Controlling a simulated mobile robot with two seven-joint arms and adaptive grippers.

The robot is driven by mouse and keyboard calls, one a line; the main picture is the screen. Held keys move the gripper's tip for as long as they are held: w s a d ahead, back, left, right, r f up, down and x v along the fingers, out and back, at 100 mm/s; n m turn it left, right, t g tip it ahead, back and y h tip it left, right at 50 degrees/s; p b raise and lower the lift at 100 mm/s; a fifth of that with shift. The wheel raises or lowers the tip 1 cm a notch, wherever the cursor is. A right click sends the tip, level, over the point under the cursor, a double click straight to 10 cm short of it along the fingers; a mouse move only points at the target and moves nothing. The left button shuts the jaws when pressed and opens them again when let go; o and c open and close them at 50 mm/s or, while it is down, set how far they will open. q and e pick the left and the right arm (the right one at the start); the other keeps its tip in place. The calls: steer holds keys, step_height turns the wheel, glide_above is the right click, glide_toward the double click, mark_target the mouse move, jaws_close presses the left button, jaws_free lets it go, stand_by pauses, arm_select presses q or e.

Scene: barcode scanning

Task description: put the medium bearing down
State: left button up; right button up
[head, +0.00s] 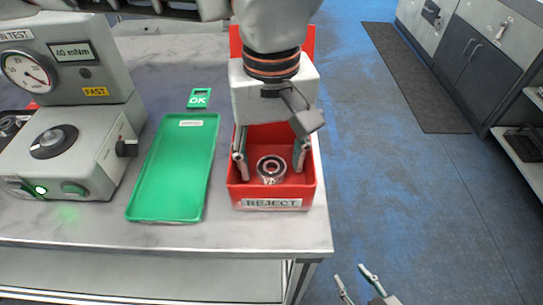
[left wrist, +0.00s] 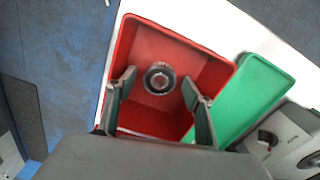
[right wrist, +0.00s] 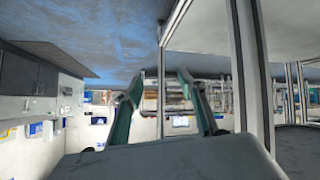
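The medium bearing (head: 271,169) is a steel ring lying in the red reject bin (head: 272,203), near its front. It also shows on the bin floor in the left wrist view (left wrist: 160,78). My left gripper (head: 271,165) points down into the bin with its fingers spread, one on each side of the bearing and apart from it. It is open and empty. My right gripper (head: 355,278) is low beyond the table's right front corner, open and holding nothing; it also shows in the right wrist view (right wrist: 160,75).
A green tray (head: 172,170) lies left of the bin, with a green OK sign (head: 200,98) behind it. A grey test machine (head: 70,145) with a gauge stands at the left.

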arm_select(q)
step_height(320, 180, up, 6)
steer(key=shift+f+p, duration=0.25)
steer(key=shift+p, duration=0.25)
step_height(320, 180, up, 8)
steer(key=p, duration=0.1)
arm_select(e)
steer(key=shift+s+d+f, duration=0.1)
steer(key=shift+s+d, duration=0.2)
steer(key=shift+s, duration=0.2)
arm_select(q)
steer(key=shift+f, duration=0.15)
arm_select(e)
steer(key=shift+w+r, duration=0.2)
